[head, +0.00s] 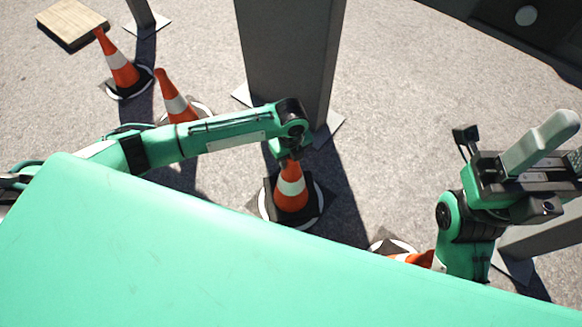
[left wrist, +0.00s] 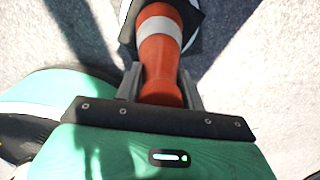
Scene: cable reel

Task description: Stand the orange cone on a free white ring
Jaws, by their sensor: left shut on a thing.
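My left gripper (head: 290,155) is shut on the top of an orange cone (head: 291,190) with a white band and a black square base. The cone is upright, and its base lies over a white ring (head: 265,207) on the ground; I cannot tell whether it touches. In the left wrist view the cone (left wrist: 161,55) sits between the two fingers (left wrist: 160,88). My right gripper (head: 540,145) is raised at the right; its jaw gap does not show clearly. Another white ring (head: 405,244) shows at the lower right beside an orange piece (head: 412,258), mostly hidden by my body.
Two more orange cones stand at the upper left, one on a white ring (head: 122,75) and one (head: 175,98) partly behind my left arm. A grey pillar (head: 290,50) rises just behind the held cone. A wooden board (head: 70,22) lies at the far left.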

